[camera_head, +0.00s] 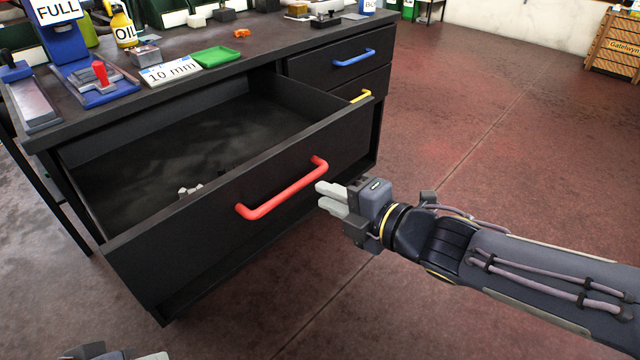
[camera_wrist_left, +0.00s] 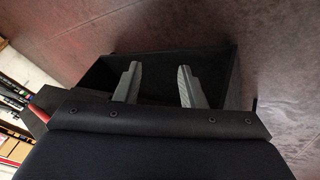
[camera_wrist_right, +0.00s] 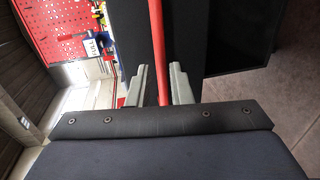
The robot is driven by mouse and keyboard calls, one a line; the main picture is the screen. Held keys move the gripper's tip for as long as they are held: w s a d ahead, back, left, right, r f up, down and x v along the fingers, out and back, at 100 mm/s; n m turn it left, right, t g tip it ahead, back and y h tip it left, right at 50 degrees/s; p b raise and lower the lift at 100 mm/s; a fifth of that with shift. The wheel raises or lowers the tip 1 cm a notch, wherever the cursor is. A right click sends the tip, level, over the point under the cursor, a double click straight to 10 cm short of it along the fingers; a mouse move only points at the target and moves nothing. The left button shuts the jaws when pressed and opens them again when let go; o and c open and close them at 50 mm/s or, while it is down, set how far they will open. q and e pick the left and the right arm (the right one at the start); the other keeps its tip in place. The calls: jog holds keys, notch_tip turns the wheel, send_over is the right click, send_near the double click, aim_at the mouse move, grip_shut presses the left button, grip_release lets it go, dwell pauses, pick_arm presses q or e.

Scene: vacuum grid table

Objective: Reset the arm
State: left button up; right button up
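My right gripper (camera_head: 320,195) is in front of the open drawer, just below and right of the right end of its red handle (camera_head: 284,194). Its fingers are apart. In the right wrist view the red handle (camera_wrist_right: 158,50) runs between the open fingers; I cannot tell whether they touch it. My left gripper (camera_wrist_left: 158,66) is open with nothing between its fingers in the left wrist view. The open drawer (camera_wrist_left: 215,65) lies beyond them. In the head view only a small part of the left gripper shows at the bottom left edge.
The open black drawer (camera_head: 190,245) juts from the workbench (camera_head: 320,40) and holds small pale pieces (camera_head: 190,190). Closed drawers have blue (camera_head: 353,58) and yellow (camera_head: 360,96) handles.

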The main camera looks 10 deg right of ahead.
dwell(0.4)
jog(key=s+d+f+m+h, duration=0.2)
jog(key=d+m+h, duration=0.1)
jog(key=d+m, duration=0.35)
jog(key=s+d+f+m+h, duration=0.1)
jog(key=d+f+m+h, duration=0.1)
jog(key=d+m+h, duration=0.4)
jog(key=s+a+f+m+g+y, duration=0.1)
jog(key=s+f+m+g+y, duration=0.15)
jog(key=s+m, duration=0.45)
jog(key=s+a+f+m+g+y, duration=0.1)
jog(key=s+f+m+g, duration=0.3)
jog(key=s+m, duration=0.2)
notch_tip(320, 180, up, 30)
jog(key=s+m+p, duration=0.1)
jog(key=p, duration=2.9)
jog(key=shift+s+a, duration=0.35)
jog(key=shift+s, duration=0.05)
